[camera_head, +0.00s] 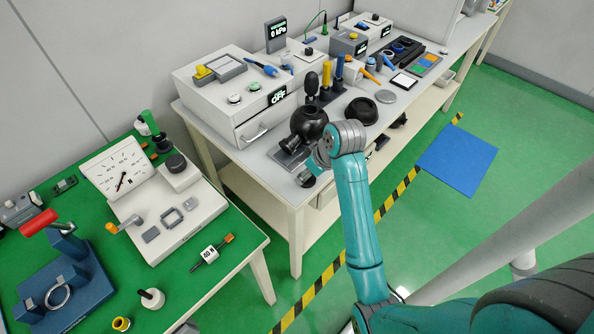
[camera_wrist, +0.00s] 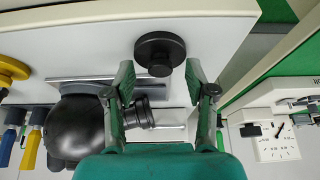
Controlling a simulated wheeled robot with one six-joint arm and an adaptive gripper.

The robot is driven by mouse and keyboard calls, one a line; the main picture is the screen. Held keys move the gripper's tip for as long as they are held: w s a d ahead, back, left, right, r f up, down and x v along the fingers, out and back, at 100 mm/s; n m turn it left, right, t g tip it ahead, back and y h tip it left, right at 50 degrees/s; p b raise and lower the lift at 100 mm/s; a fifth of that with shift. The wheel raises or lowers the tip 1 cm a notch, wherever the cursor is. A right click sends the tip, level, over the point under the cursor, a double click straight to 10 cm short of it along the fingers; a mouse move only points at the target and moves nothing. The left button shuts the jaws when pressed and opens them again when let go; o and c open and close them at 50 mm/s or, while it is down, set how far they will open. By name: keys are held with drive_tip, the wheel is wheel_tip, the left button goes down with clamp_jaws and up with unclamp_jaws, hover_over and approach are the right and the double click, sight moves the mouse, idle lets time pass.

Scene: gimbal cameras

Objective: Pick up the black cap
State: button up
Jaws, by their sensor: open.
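The black cap (camera_wrist: 160,50) is a round disc with a small knob, lying on the white bench top near its edge in the wrist view. My gripper (camera_wrist: 160,78) is open, and its two green fingers point towards the cap with a gap between them. The cap appears just beyond the fingertips, between their lines; I cannot tell the height between them. In the head view my gripper (camera_head: 314,169) is low over the bench's front left corner, and the dark cap (camera_head: 306,180) shows partly beside it.
A black ball-shaped gimbal camera (camera_wrist: 78,128) on a grey plate stands close to the left finger; it also shows in the head view (camera_head: 309,122). A green table (camera_head: 235,270) is to the left.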

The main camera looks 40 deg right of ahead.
drive_tip(key=shift+w+f, duration=0.1)
drive_tip(key=shift+f, duration=0.15)
drive_tip(key=c, duration=0.8)
drive_tip(key=shift+c, duration=0.2)
